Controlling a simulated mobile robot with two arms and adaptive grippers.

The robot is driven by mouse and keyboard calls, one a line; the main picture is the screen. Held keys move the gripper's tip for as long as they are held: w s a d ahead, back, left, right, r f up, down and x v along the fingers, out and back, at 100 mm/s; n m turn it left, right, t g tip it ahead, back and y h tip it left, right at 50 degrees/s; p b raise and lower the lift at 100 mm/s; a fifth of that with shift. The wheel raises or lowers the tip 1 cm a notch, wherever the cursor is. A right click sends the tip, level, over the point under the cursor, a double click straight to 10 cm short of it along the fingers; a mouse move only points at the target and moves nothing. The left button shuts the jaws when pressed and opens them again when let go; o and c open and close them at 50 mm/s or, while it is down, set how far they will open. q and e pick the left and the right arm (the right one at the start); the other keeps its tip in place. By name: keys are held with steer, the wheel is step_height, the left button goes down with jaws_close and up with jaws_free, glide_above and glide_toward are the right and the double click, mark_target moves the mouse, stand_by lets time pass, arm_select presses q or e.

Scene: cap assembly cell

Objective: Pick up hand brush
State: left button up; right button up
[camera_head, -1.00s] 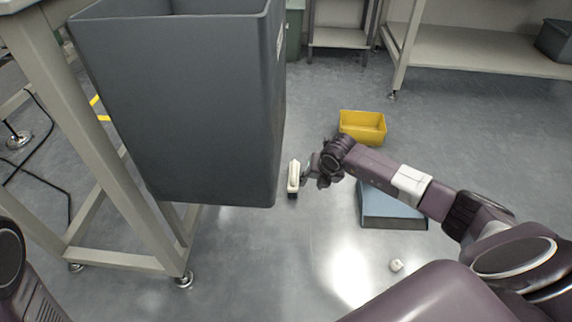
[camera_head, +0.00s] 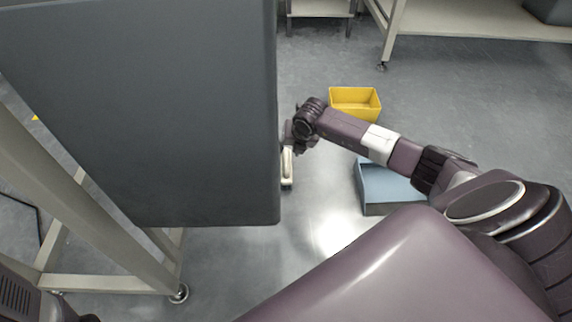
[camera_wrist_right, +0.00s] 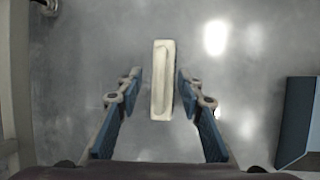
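The hand brush (camera_head: 287,166) has a cream, oblong handle. It is low near the grey floor, just right of the large grey bin in the head view. My right gripper (camera_head: 291,138) is at the brush's upper end there, partly hidden by my wrist. In the right wrist view the brush (camera_wrist_right: 162,82) stands lengthwise between the two blue-grey fingers of the right gripper (camera_wrist_right: 158,84). The fingers are spread, with a gap showing on each side of the handle. My left gripper is not in view.
A yellow bin (camera_head: 355,112) and a blue-grey bin (camera_head: 395,205) stand on the floor to the right. A light frame (camera_head: 110,283) stands under the grey bin. Open floor lies around the brush.

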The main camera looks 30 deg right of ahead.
mark_target(287, 155)
steer(key=b+x, duration=0.4)
steer(key=shift+s+a+f, duration=0.1)
steer(key=shift+a+f, duration=0.05)
steer(key=shift+f, duration=0.3)
steer(key=shift+r, duration=0.1)
jaws_close()
